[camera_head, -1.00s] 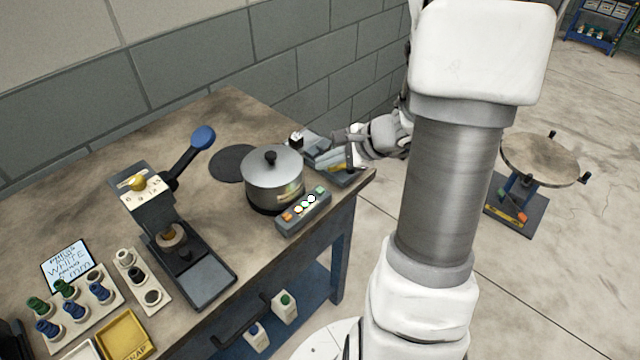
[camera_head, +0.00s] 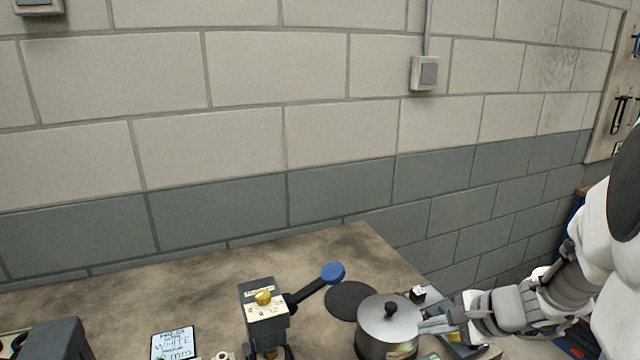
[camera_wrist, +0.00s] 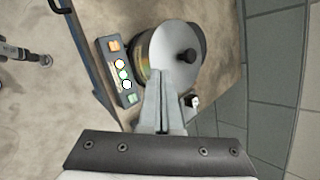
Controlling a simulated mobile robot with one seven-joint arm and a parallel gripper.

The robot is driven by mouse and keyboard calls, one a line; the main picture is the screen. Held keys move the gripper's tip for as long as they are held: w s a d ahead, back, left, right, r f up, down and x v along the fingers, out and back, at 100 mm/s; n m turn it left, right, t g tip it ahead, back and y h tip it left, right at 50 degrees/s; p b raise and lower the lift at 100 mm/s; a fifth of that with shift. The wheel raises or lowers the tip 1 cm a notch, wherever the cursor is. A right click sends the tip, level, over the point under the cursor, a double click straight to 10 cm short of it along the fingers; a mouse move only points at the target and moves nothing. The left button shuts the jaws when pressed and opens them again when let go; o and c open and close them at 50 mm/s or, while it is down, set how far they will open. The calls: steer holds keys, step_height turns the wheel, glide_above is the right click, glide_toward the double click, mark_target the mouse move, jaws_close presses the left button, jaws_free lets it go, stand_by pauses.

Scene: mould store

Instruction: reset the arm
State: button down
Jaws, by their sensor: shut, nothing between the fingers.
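My gripper (camera_head: 436,325) is at the right side of the bench, close to the lidded metal pot (camera_head: 388,328). In the wrist view, my gripper's fingers (camera_wrist: 164,78) are together with nothing between them, and they point toward the pot (camera_wrist: 172,62). I cannot tell whether the fingertips touch the pot. My arm comes in from the right edge of the head view.
A lever press with a blue-knobbed handle (camera_head: 332,272) stands left of the pot, near a dark round mat (camera_head: 351,300). A control box with lit buttons (camera_wrist: 120,72) sits beside the pot. The block wall (camera_head: 240,150) is behind.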

steer(key=s+a+r+n+g+h, duration=0.1)
steer(key=s+a+r+n+g, duration=0.1)
steer(key=s+a+r+n, duration=0.6)
steer(key=s+r+n+t+h, duration=0.1)
steer(key=s+r+n+h, duration=0.3)
steer(key=s+n, duration=0.4)
steer(key=shift+a+r+n, duration=0.15)
steer(key=shift+a+n, duration=0.1)
steer(key=shift+n, duration=0.25)
steer(key=shift+s+d, duration=0.1)
stand_by(4.3)
